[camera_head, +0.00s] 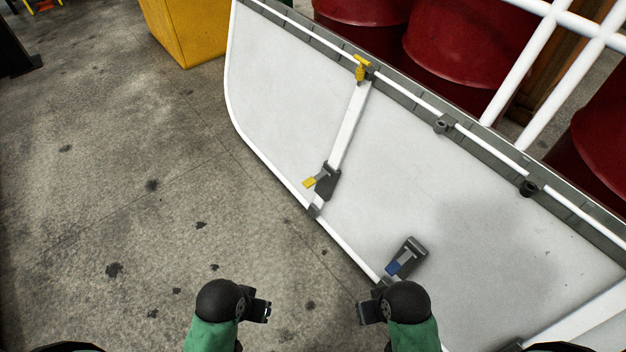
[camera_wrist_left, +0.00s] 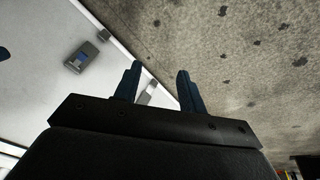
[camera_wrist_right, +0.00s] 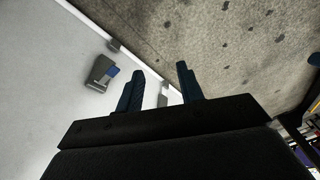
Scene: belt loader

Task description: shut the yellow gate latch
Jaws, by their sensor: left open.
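In the head view, the yellow gate latch (camera_head: 325,181) is a dark grey block with a yellow tab sticking out to its left, near the white panel's lower edge. A white bar (camera_head: 348,125) runs from it up to a yellow fitting (camera_head: 361,68) on the top rail. Whether the bar sits inside the latch is too small to tell. My left gripper (camera_head: 264,310) is open and empty, below and left of the latch. My right gripper (camera_head: 364,312) is also empty, with its fingers apart in the right wrist view (camera_wrist_right: 160,76). Neither gripper touches the latch.
A similar grey latch with a blue tab (camera_head: 407,257) sits on the white panel (camera_head: 270,90), above my right gripper. Red drums (camera_head: 465,60) and white rails stand behind the panel. A yellow bin (camera_head: 187,30) is at upper left. The concrete floor at left is clear.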

